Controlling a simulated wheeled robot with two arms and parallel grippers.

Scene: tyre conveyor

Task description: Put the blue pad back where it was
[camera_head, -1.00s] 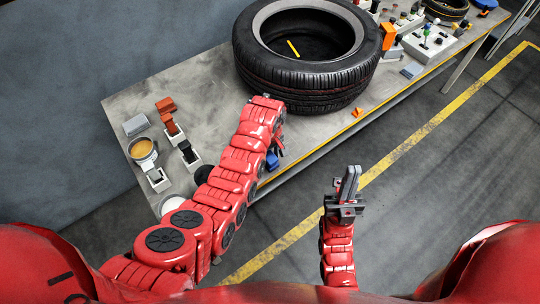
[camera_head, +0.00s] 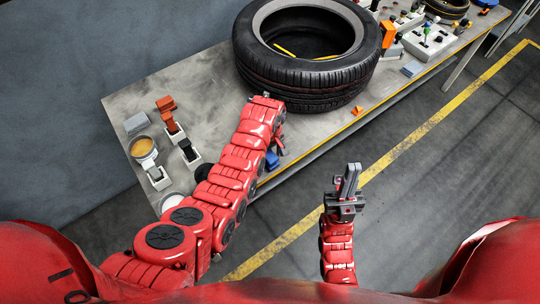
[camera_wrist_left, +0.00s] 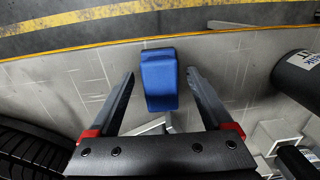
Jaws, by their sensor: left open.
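The blue pad (camera_wrist_left: 160,78) lies on the grey table between the fingers of my left gripper (camera_wrist_left: 160,73) in the left wrist view. The fingers are spread, with a gap on each side of the pad. In the head view the pad (camera_head: 271,160) shows only in part beside my left arm, near the table's front edge. My left gripper (camera_head: 281,146) is mostly hidden by its own arm there. My right gripper (camera_head: 349,178) is over the floor, off the table; its view does not show whether its fingers are apart.
Holders with tools (camera_head: 172,128) and a cup-like item (camera_head: 143,148) are at the left. An orange piece (camera_head: 357,110) sits near the front edge. A dark cylinder (camera_wrist_left: 298,75) is close to my left gripper.

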